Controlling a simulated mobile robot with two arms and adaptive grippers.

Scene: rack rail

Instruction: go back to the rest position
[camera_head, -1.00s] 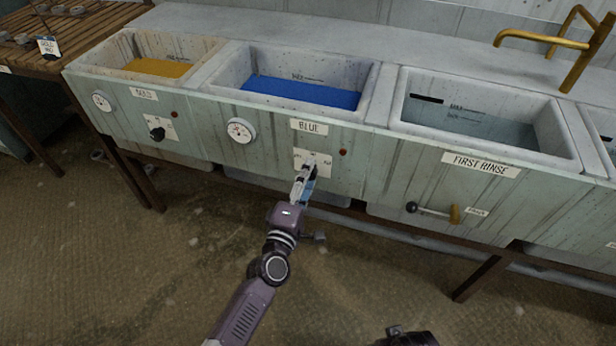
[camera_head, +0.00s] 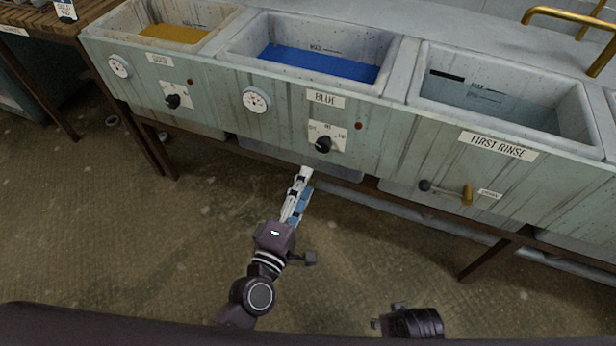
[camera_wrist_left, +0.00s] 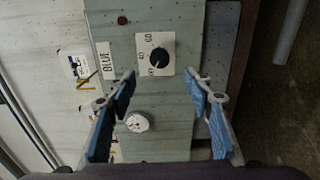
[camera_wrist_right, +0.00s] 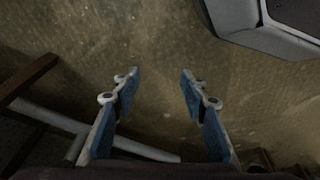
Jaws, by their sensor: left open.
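My left gripper (camera_head: 301,186) is in the middle of the head view, below and clear of the black knob (camera_head: 323,144) on the blue basin's front. In the left wrist view my left gripper (camera_wrist_left: 160,77) has its blue-padded fingers wide apart with nothing between them. The knob (camera_wrist_left: 159,58) shows beyond the fingertips on its white plate. My right arm shows only partly at the bottom of the head view. In the right wrist view my right gripper (camera_wrist_right: 159,75) is open and empty above the brown floor (camera_wrist_right: 160,40).
The blue basin (camera_head: 312,82) stands between the gold-yellow basin (camera_head: 200,50) and the first rinse basin (camera_head: 500,125). A drain lever (camera_head: 447,189) sticks out from the rinse front. Brass taps (camera_head: 570,18) stand at the upper right. The floor (camera_head: 150,250) before the bench is open.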

